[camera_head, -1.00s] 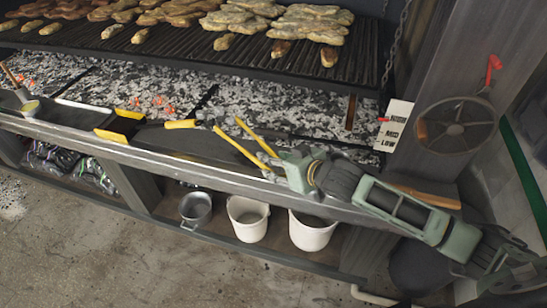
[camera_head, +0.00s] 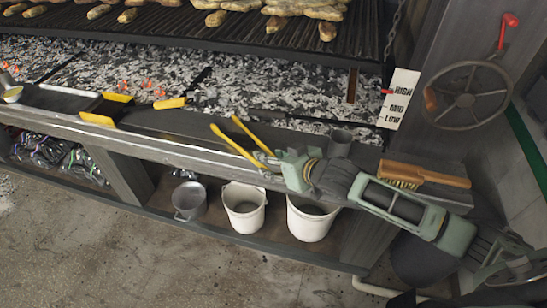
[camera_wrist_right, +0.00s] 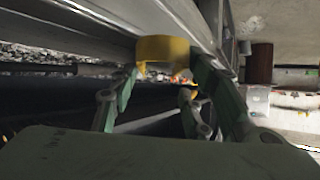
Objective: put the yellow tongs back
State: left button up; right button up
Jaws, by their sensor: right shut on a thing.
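The yellow tongs (camera_head: 235,147) are in my right gripper (camera_head: 272,163), which is shut on them. Their two yellow arms stick out to the left, spread apart, over the grill's front ledge (camera_head: 160,147). I cannot tell whether they touch the ledge. In the right wrist view a yellow piece (camera_wrist_right: 163,48) shows ahead between the green gripper fingers (camera_wrist_right: 150,95); the rest of the tongs is hidden there. My left gripper is out of view.
A dark tray with yellow ends (camera_head: 97,119) and another yellow handle (camera_head: 170,103) lie left on the ledge. A grey cup (camera_head: 340,143) and a wooden brush (camera_head: 440,178) are near my right arm. Glowing coals (camera_head: 270,100) lie behind. Buckets (camera_head: 244,215) stand below.

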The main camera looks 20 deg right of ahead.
jog(key=o, duration=0.8)
jog(key=v, duration=1.2)
